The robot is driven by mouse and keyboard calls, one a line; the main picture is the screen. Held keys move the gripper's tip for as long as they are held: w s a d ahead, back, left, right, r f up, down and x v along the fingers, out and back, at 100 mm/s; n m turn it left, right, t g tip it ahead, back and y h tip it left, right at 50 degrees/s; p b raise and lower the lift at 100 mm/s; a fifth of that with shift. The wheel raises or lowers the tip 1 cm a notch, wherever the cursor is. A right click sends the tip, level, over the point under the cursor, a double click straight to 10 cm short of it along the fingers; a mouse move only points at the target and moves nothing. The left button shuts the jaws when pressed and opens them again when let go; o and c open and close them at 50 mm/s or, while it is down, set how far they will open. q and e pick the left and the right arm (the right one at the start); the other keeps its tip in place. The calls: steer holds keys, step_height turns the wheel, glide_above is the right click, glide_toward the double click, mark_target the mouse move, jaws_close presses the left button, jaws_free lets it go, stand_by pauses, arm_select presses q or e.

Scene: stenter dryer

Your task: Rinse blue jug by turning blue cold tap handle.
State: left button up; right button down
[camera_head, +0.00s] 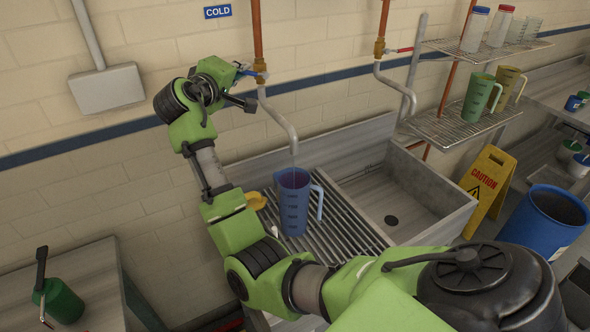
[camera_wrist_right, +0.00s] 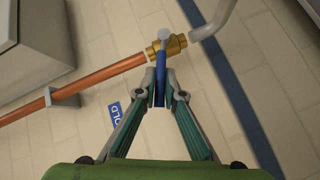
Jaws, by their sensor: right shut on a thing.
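The blue jug (camera_head: 293,207) stands upright on the slatted drainer of the sink, with its handle to the right. Its open top is under the end of the grey cold spout (camera_head: 280,118), and its inside looks purple. The blue cold tap handle (camera_wrist_right: 159,68) sticks out from a brass valve (camera_wrist_right: 176,44) on the copper pipe. My right gripper (camera_wrist_right: 159,92) is shut on the handle, one fingertip on each side. In the head view the right gripper (camera_head: 245,71) is at the valve under the COLD sign (camera_head: 218,11). My left gripper is not in view.
A second tap with a red handle (camera_head: 402,50) is to the right. Wire shelves (camera_head: 462,124) hold a green jug (camera_head: 479,97) and a yellowish jug (camera_head: 508,86). An empty basin (camera_head: 415,200), a yellow caution sign (camera_head: 490,185) and a blue drum (camera_head: 545,222) are at the right.

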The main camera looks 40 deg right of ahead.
steer(key=r+y+p, duration=0.1)
steer(key=p, duration=0.2)
steer(key=d+r+m+y+p, duration=0.1)
steer(key=p, duration=0.1)
steer(key=shift+s+r+m+g+p, duration=0.1)
steer(key=shift+r+m+g+p, duration=0.1)
steer(key=shift+m+g+p, duration=0.15)
steer(key=shift+d+m+y, duration=0.25)
steer(key=shift+y, duration=0.25)
steer(key=shift+s+d+r+m+y, duration=0.15)
steer(key=shift+d+r+m+y, duration=0.25)
steer(key=shift+r+y, duration=0.1)
steer(key=shift+d+y, duration=0.2)
steer(key=shift+y, duration=0.2)
